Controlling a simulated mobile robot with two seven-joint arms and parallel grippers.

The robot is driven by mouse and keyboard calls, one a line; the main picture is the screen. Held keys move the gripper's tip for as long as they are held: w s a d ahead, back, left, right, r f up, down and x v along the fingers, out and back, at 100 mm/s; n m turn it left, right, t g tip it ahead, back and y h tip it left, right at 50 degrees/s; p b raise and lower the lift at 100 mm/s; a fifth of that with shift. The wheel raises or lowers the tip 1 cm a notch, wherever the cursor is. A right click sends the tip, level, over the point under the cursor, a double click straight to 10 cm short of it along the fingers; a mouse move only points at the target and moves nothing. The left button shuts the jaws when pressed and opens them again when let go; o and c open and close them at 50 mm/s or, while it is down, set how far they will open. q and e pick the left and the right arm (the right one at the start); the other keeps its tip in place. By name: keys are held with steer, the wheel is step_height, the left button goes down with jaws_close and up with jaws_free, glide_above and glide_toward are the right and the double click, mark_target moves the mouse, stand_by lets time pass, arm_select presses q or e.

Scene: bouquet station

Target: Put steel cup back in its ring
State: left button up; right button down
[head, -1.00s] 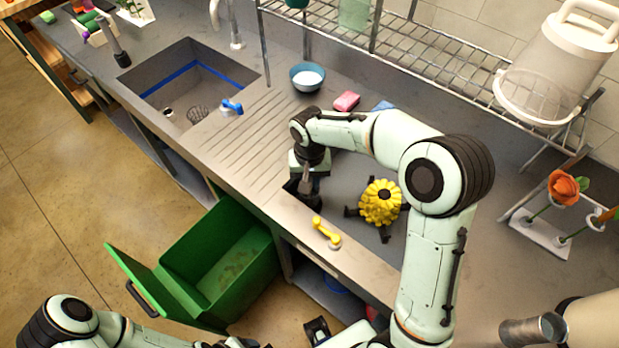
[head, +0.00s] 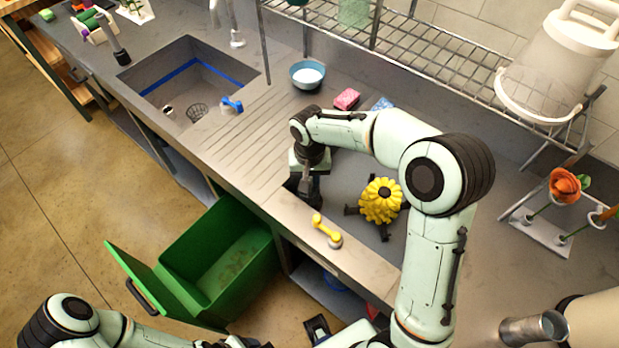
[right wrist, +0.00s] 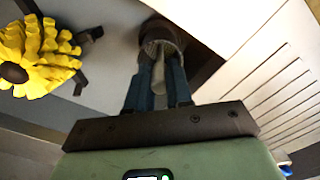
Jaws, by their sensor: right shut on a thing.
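My right gripper (head: 306,188) points down at the counter's front part, left of the yellow flower. In the right wrist view its two blue fingers (right wrist: 160,88) are shut on a pale grey part of what looks like the steel cup (right wrist: 160,38). The cup's dark round body shows just beyond the fingertips. In the head view my wrist and fingers mostly hide it. I cannot make out a ring clearly, nor whether the cup touches one. My left gripper (head: 318,328) is partly in view at the bottom edge, its jaws unclear.
An open green bin (head: 190,240) stands below. A metal cylinder (head: 527,329) is at lower right.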

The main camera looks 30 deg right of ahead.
steer(key=shift+f, duration=0.1)
steer(key=shift+f+b, duration=0.45)
steer(key=shift+f, duration=0.25)
steer(key=shift+f, duration=0.15)
steer(key=shift+f+b, duration=0.35)
steer(key=shift+f, duration=0.05)
stand_by(0.3)
steer(key=c, duration=0.9)
jaws_free()
steer(key=shift+c, duration=0.2)
steer(key=shift+r, duration=0.1)
